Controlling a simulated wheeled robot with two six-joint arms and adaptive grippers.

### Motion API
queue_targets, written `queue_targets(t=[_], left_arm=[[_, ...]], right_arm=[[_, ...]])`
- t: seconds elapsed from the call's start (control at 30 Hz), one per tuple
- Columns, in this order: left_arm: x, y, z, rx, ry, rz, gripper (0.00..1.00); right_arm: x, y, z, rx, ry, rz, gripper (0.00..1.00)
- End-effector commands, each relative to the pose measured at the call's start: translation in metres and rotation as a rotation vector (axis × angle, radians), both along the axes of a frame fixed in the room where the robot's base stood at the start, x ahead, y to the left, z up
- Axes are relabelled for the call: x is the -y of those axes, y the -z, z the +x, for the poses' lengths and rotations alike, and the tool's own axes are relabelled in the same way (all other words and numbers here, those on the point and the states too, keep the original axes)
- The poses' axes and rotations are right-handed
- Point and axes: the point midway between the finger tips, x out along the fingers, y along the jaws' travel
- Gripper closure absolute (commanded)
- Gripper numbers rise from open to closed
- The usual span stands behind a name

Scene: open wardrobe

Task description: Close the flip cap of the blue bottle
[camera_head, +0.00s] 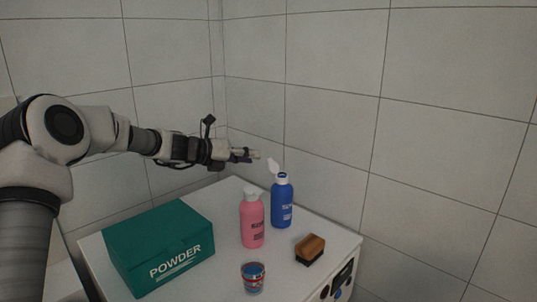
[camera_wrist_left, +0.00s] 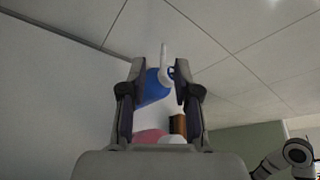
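The blue bottle (camera_head: 282,204) stands upright at the back of the white top. Its white flip cap (camera_head: 273,165) is raised, leaning to the left above the bottle's neck. My left gripper (camera_head: 256,154) comes in from the left and hangs just left of the raised cap, a little higher, with a small gap. In the left wrist view the fingers (camera_wrist_left: 160,70) are apart with nothing gripped. The blue bottle (camera_wrist_left: 150,92) and its white cap (camera_wrist_left: 164,54) show beyond and between them. My right gripper is in neither view.
A pink bottle (camera_head: 252,222) stands left of the blue one. A green powder box (camera_head: 165,240), a small cup (camera_head: 253,278) and a brown brush (camera_head: 310,248) share the white top (camera_head: 220,270). Tiled walls (camera_head: 330,90) rise behind.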

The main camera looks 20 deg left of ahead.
Motion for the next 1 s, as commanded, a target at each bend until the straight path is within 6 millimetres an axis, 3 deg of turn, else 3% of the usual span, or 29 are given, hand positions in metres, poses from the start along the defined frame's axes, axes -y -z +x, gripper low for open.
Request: queue_targets(t=[0.23, 0.57, 0.67, 1.0], left_arm=[[0.024, 0.013, 0.037, -0.002, 0.001, 0.003, 0.69], [0.029, 0.017, 0.045, 0.001, 0.001, 0.0, 0.69], [0.029, 0.017, 0.045, 0.001, 0.001, 0.0, 1.0], [0.03, 0.018, 0.045, 0.002, 0.001, 0.008, 1.0]], right_arm=[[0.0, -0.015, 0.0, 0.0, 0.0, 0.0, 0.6], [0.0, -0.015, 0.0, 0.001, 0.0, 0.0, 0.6], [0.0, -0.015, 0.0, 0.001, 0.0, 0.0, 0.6], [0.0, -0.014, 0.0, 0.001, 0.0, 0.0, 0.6]])
